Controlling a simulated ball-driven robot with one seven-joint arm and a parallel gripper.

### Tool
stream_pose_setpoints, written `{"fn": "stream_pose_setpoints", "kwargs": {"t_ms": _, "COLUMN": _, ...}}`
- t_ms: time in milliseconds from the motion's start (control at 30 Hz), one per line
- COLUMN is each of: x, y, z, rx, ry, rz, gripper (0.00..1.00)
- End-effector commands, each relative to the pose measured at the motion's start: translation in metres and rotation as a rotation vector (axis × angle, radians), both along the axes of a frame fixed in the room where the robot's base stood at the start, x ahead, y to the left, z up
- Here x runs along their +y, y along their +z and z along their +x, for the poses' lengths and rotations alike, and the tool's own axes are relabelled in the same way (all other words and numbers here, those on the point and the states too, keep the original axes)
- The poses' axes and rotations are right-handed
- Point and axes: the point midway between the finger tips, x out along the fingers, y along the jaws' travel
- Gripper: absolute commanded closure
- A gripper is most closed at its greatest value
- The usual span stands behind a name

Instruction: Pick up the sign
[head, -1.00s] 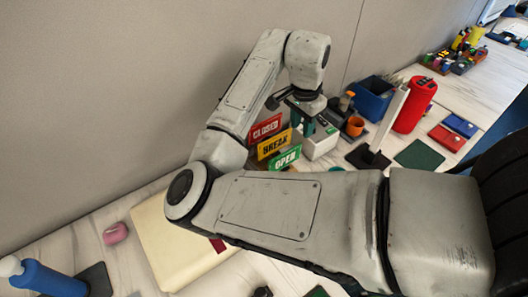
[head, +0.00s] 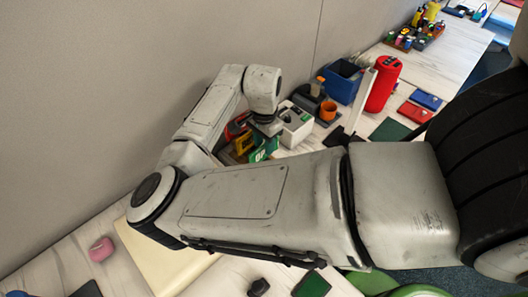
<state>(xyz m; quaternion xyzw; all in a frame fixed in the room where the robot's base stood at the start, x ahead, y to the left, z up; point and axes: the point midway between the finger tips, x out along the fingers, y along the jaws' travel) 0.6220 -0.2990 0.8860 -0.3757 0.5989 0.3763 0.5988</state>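Three signs stand together near the wall, left of centre in the head view: a red sign (head: 236,126), a yellow sign (head: 243,145) and a green sign (head: 264,151). The lettering is mostly covered now. My gripper (head: 260,137) is down at the signs, in front of parts of them. Its fingers are small and largely hidden by the wrist and the signs, so I cannot tell whether they are around a sign or touching one.
A white box (head: 296,126) stands just right of the signs. Beyond are an orange cup (head: 328,111), a blue bin (head: 343,80) and a red cylinder (head: 383,84). A cream panel (head: 165,262) and pink object (head: 101,248) lie at lower left. The wall is close behind.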

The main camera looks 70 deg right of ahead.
Motion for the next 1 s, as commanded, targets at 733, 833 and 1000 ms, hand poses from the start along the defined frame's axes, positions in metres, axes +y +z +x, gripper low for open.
{"fn": "stream_pose_setpoints", "kwargs": {"t_ms": 733, "x": 0.0, "y": -0.016, "z": 0.0, "rx": 0.001, "ry": 0.0, "rz": 0.0, "gripper": 0.64}}
{"fn": "stream_pose_setpoints", "kwargs": {"t_ms": 833, "x": 0.0, "y": -0.018, "z": 0.0, "rx": 0.001, "ry": 0.0, "rz": 0.0, "gripper": 0.64}}
{"fn": "stream_pose_setpoints", "kwargs": {"t_ms": 1000, "x": 0.0, "y": -0.019, "z": 0.0, "rx": 0.0, "ry": 0.0, "rz": 0.0, "gripper": 0.64}}
